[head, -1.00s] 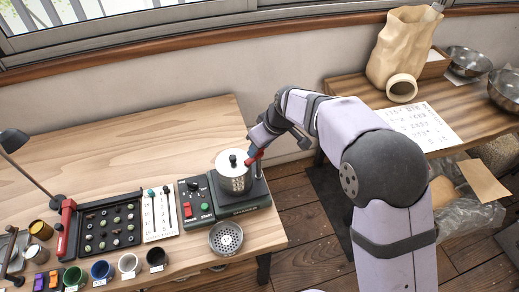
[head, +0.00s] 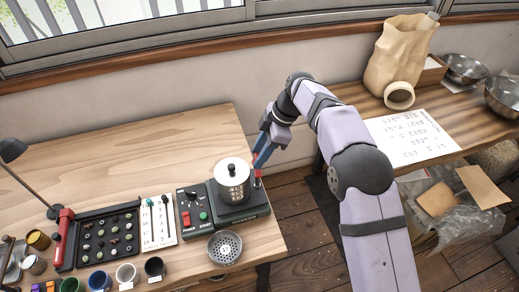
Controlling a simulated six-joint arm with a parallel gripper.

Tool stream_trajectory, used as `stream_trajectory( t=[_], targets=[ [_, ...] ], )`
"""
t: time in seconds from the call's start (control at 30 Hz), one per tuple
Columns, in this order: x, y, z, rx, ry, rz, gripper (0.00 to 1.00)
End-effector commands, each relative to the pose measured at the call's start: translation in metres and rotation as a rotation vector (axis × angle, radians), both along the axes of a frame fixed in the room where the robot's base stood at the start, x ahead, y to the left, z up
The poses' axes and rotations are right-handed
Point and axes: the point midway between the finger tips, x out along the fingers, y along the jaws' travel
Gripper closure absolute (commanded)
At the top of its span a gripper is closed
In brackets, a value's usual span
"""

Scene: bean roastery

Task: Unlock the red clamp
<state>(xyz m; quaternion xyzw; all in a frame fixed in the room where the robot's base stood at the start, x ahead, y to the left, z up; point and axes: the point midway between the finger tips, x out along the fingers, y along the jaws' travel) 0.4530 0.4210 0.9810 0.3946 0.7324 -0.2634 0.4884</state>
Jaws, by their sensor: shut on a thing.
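The red clamp (head: 257,173) is at the right side of the steel canister (head: 232,184) on the dark green roasting machine (head: 239,214). Only a small red part of it shows, below my fingers. My gripper (head: 259,164) reaches down to it from the upper right and is shut on it. The fingers hide the upper part of the clamp, so its exact angle is unclear. The canister stands upright with its lid and black knob on top.
A control box (head: 196,212) with red and green buttons stands left of the machine. A perforated round strainer (head: 225,248) lies in front. A black sample tray (head: 103,236) and several cups are further left. The table's back is clear.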

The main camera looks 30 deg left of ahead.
Motion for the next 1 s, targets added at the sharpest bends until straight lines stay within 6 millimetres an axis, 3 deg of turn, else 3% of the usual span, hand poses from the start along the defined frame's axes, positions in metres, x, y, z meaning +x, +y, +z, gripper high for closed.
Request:
stream_trajectory(
  t=[0.4, 0.93, 0.97, 1.0],
  targets=[
    [0.0013, 0.0005, 0.0006, -0.002, -0.001, 0.196, 0.86],
    [0.0012, 0.0007, -0.0004, -0.001, -0.001, 0.222, 0.86],
    [0.0012, 0.0007, -0.0004, -0.001, -0.001, 0.222, 0.57],
    [0.0012, 0.0007, -0.0004, -0.001, -0.001, 0.222, 0.47]
  ],
)
